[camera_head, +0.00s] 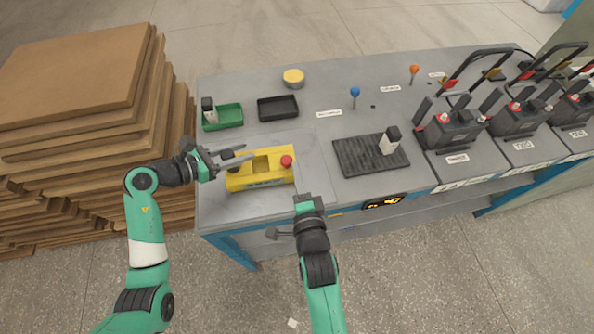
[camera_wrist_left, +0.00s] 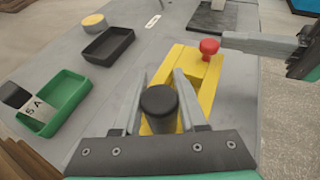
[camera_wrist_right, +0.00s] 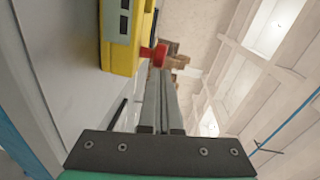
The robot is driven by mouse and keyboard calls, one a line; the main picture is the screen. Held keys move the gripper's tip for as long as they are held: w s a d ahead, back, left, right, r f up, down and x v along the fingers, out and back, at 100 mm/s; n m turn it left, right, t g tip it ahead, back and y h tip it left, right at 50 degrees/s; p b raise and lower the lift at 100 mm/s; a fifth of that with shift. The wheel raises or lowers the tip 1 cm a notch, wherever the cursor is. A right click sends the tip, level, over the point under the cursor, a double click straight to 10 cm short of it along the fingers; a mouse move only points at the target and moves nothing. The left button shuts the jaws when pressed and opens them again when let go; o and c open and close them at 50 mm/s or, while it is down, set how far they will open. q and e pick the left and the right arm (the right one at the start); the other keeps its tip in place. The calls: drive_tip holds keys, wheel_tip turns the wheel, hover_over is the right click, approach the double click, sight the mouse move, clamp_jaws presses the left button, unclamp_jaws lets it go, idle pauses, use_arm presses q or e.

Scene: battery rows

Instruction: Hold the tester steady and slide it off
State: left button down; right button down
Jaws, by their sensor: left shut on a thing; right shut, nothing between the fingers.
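The yellow tester (camera_head: 262,180) sits near the left front of the grey bench, with a red knob (camera_head: 287,161) at its right end. In the left wrist view, my left gripper (camera_wrist_left: 162,88) has its fingers on either side of a black round-topped piece (camera_wrist_left: 159,101) over the yellow body and is shut on it. The piece's lower part is hidden. My right gripper (camera_wrist_right: 160,78) is shut and empty, its tips close by the red knob (camera_wrist_right: 158,54). I cannot tell whether they touch it.
A green tray (camera_head: 232,115) holding a black-and-white block, a black tray (camera_head: 278,107) and a yellow round (camera_head: 293,77) lie behind the tester. A dark ribbed mat (camera_head: 355,160) with another block (camera_head: 389,141) lies right. Batteries (camera_head: 455,130) with clamps stand further right.

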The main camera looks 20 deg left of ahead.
drive_tip(key=shift+r+x, duration=0.15)
drive_tip(key=shift+x, duration=1.05)
drive_tip(key=shift+r+x, duration=0.1)
drive_tip(key=shift+x, duration=1.05)
drive_tip(key=d, duration=0.3)
drive_tip(key=s+d, duration=0.1)
drive_tip(key=shift+s+d+r, duration=0.1)
drive_tip(key=shift+d+r, duration=0.1)
drive_tip(key=shift+r, duration=0.1)
use_arm(q)
drive_tip(key=shift+c, duration=1.9)
unclamp_jaws()
use_arm(e)
drive_tip(key=v, duration=0.9)
drive_tip(key=shift+s, duration=0.2)
